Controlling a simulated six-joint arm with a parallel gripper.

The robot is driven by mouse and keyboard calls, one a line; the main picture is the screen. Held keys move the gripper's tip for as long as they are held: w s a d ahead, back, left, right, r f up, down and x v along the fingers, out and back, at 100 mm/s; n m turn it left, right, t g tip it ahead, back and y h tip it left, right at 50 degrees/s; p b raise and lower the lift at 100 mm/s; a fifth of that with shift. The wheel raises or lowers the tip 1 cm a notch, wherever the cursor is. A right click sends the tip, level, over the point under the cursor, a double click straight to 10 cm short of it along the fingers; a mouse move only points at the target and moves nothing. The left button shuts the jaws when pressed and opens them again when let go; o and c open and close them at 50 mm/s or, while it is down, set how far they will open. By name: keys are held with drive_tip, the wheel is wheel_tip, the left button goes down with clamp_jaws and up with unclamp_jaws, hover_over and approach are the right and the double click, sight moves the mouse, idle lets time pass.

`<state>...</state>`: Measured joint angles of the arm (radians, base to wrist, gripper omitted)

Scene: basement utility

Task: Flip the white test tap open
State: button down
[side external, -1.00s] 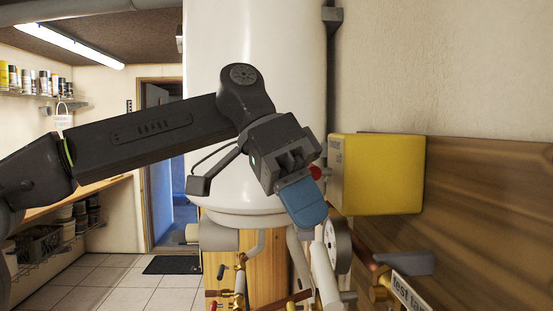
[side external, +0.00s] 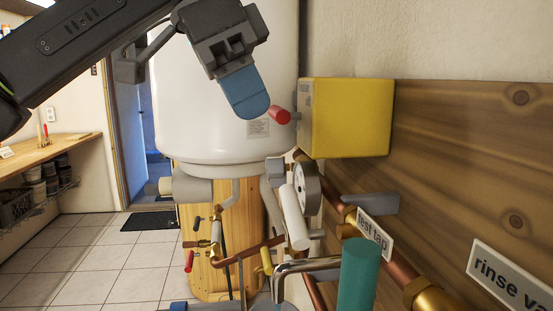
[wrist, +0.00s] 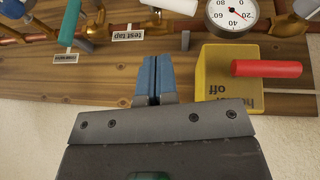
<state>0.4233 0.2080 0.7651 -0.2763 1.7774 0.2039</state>
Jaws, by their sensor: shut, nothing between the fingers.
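The test tap has a white handle (side external: 293,217), which stands near upright beside the gauge in the side external view. The same white handle shows in the wrist view (wrist: 172,5), cut by the top edge, lying crosswise in that picture above brass fittings. Its "test tap" label (side external: 373,233) is on the wooden board, and the wrist view shows this label upside down (wrist: 141,35). My gripper (side external: 248,105) is shut and empty, with blue fingertips above and left of the white handle, clear of it. The closed fingertips show in the wrist view (wrist: 152,58).
A yellow box (side external: 345,118) with a red handle (side external: 280,115) is close right of my fingertips. A pressure gauge (side external: 307,188), a grey lever (side external: 370,204) and a teal handle (side external: 357,275) are around the tap. Copper pipes run along the board. The white tank (side external: 225,130) stands behind.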

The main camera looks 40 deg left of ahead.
drive_tip(key=s+d+r+m+t+y, duration=0.1)
drive_tip(key=s+d+m+t+y, duration=0.1)
drive_tip(key=s+d+t, duration=0.15)
drive_tip(key=t, duration=0.1)
hover_over(287, 206)
drive_tip(key=d, duration=0.2)
drive_tip(key=shift+y, duration=0.3)
drive_tip(key=f, duration=0.6)
drive_tip(key=shift+s+a+f, duration=0.15)
drive_tip(key=shift+s+f, duration=0.2)
drive_tip(key=shift+f, duration=0.05)
drive_tip(key=shift+w+a+f, duration=0.1)
drive_tip(key=shift+a+f, duration=0.15)
drive_tip(key=shift+f, duration=0.4)
drive_tip(key=shift+w+a+f, duration=0.1)
drive_tip(key=shift+a+f, duration=0.15)
drive_tip(key=shift+f, duration=0.35)
drive_tip(key=shift+w+a+f, duration=0.1)
drive_tip(key=shift+a+f, duration=0.15)
drive_tip(key=shift+f, duration=0.4)
